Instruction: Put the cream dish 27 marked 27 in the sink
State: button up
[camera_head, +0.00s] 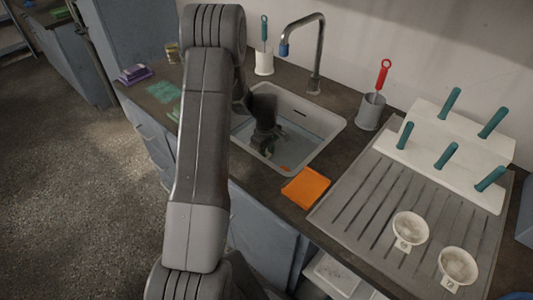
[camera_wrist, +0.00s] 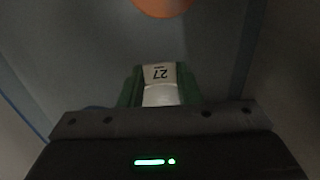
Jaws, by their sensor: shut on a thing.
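The cream dish 27 (camera_wrist: 160,90) shows in the wrist view, its white label reading 27, upside down in the picture. The green fingers of my gripper (camera_wrist: 158,88) are shut on it from both sides. In the head view my gripper (camera_head: 267,149) reaches down inside the sink (camera_head: 334,123), below its rim. The dish is hidden there behind the gripper and cannot be made out. Whether it touches the sink floor I cannot tell.
An orange object (camera_wrist: 163,6) lies in the sink near the dish. A tap (camera_head: 319,50) stands behind the sink, and an orange cloth (camera_head: 305,187) lies at its front right. Two cream dishes (camera_head: 410,228) (camera_head: 458,264) stand on the drainboard (camera_head: 350,200). A white peg rack (camera_head: 430,160) stands behind.

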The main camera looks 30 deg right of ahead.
jog(key=shift+f, duration=0.25)
jog(key=shift+f, duration=0.1)
jog(key=o, duration=1)
notch_tip(320, 180, up, 12)
